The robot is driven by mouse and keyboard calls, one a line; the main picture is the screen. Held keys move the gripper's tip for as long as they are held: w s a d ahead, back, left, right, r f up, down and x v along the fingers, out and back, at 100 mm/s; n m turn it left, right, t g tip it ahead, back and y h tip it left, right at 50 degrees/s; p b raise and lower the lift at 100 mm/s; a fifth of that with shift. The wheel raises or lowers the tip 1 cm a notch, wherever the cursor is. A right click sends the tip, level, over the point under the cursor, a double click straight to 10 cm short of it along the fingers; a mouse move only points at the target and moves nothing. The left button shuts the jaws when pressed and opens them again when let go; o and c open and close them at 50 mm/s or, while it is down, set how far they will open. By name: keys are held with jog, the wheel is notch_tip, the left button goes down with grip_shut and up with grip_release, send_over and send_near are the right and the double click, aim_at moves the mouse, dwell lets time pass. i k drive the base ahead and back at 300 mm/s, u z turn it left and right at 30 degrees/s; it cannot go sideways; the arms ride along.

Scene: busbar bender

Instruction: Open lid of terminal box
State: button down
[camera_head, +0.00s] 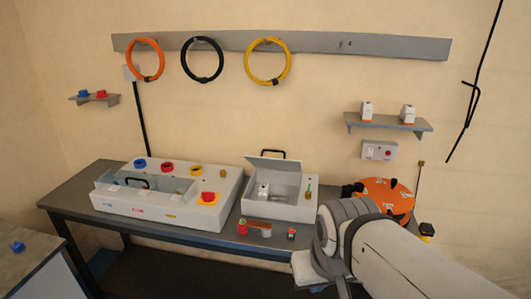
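A light grey box (296,211), which looks like the terminal box, stands on the dark bench right of centre. Its lid (283,165) is raised at the back and tilted up, with a black handle on top. The inside shows, with a small white part and a green-tipped part in it. My arm comes in from the lower right, in front of and right of the box. The end of my arm (304,268) is apart from the lid. My fingers cannot be made out, so I cannot tell whether the gripper is open or shut.
A larger grey control box (222,196) with coloured buttons stands to the left on the bench (60,196). Small red and green parts (254,228) lie in front of the grey box. An orange round thing (385,194) stands at right, partly behind my arm.

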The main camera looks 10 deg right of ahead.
aim_at(272, 164)
jog(key=i, duration=1)
jog(key=z, duration=0.05)
